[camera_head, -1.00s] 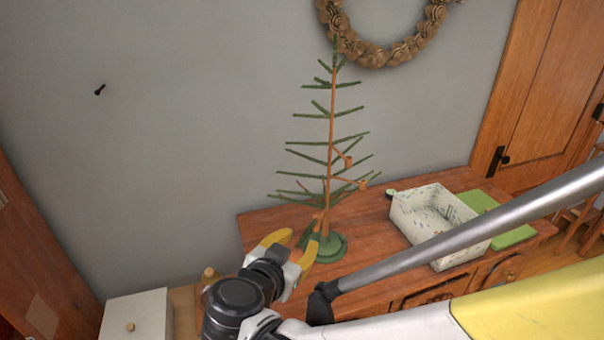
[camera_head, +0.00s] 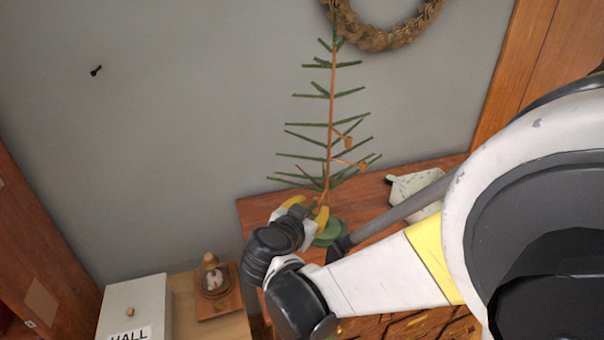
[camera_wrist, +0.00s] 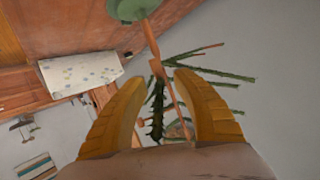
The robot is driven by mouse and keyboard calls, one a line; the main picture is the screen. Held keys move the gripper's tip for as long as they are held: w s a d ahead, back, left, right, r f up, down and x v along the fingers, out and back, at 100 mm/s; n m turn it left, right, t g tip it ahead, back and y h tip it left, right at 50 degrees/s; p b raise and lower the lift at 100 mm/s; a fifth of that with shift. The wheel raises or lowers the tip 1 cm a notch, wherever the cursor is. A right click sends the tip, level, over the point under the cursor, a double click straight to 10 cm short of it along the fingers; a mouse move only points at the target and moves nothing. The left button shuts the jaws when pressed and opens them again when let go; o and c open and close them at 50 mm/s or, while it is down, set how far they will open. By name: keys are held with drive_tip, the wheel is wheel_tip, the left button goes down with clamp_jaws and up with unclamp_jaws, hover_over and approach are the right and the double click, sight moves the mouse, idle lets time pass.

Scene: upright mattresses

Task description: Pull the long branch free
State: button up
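The small artificial tree (camera_head: 331,130) stands upright on a round green base (camera_head: 330,232), with thin green branches on a brown trunk. Several branches stick out low down, and I cannot tell for sure which is the long one. My gripper (camera_head: 308,210) is at the foot of the tree, on its left side. In the wrist view the two yellow fingers are apart (camera_wrist: 162,84). The trunk (camera_wrist: 152,38) and a dark green branch (camera_wrist: 157,112) with a brown stub show between them, with no clear grip. The wrist view also shows the base (camera_wrist: 133,8).
The tree stands on a wooden cabinet (camera_head: 262,208) against a grey wall. A white box marked HALL (camera_head: 135,305) and a small wooden tray (camera_head: 228,306) stand lower left. A wreath (camera_head: 385,38) hangs above.

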sight(311, 207)
clamp_jaws()
drive_tip(key=shift+r, duration=0.15)
drive_tip(key=shift+r+p, duration=1.5)
drive_tip(key=shift+r, duration=0.35)
